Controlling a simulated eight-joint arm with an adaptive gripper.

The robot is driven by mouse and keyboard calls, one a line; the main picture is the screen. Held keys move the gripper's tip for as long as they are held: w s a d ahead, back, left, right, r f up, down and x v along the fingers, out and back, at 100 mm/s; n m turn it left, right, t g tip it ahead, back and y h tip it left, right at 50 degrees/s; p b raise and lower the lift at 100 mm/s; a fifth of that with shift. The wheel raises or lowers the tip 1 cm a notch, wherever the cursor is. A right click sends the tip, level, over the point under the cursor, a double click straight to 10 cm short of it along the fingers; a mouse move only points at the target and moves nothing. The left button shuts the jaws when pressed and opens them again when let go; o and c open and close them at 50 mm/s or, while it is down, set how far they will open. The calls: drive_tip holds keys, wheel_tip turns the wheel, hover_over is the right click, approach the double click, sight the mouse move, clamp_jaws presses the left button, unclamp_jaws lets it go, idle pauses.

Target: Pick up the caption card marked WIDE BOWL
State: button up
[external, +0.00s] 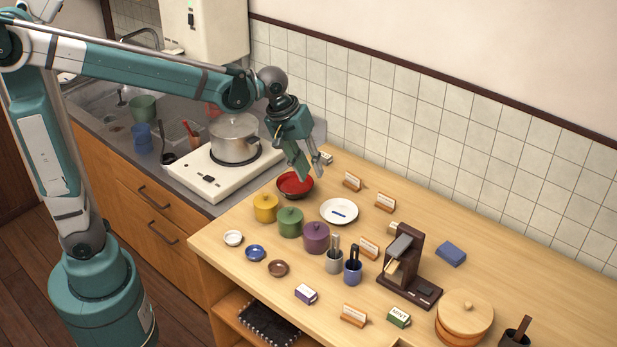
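Several small white caption cards in wooden holders stand on the counter. One card (326,158) is at the back, just right of my gripper and partly hidden by it. Others are a card right of the red bowl (352,181), a card farther right (385,202), a card near the middle (369,248) and a card at the front (354,315). Their lettering is too small to read, so I cannot tell which says WIDE BOWL. My gripper (312,176) is open and looks empty, pointing down above the wide red bowl's (295,185) back right side.
A white plate (339,211), lidded yellow, green and purple pots (316,237) and utensil cups (353,270) stand nearby. A dark wooden stand (405,262) is to the right. A pot (234,140) sits on the stove at left. The tiled wall closes off the back.

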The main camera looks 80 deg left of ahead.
drive_tip(key=w+a+f+n+p, duration=0.2)
drive_tip(key=w+a+n, duration=0.2)
drive_tip(key=w+a, duration=0.3)
drive_tip(key=n+g+h+p, duration=0.2)
drive_tip(key=n+g+p, duration=0.15)
drive_tip(key=n, duration=0.55)
hover_over(353, 175)
wheel_tip(353, 175, down, 16)
drive_tip(key=shift+s+a+f+t, duration=0.25)
drive_tip(key=shift+s+a+t, duration=0.05)
drive_tip(key=shift+a+t, duration=0.15)
drive_tip(key=shift+w+d+f, duration=0.1)
drive_tip(key=shift+d+f, duration=0.1)
drive_tip(key=shift+f, duration=1.05)
drive_tip(key=shift+w+d+f, duration=0.15)
drive_tip(key=shift+f, duration=1.15)
drive_tip(key=shift+w+d+f, duration=0.1)
drive_tip(key=shift+w+f, duration=0.05)
drive_tip(key=shift+f, duration=1.15)
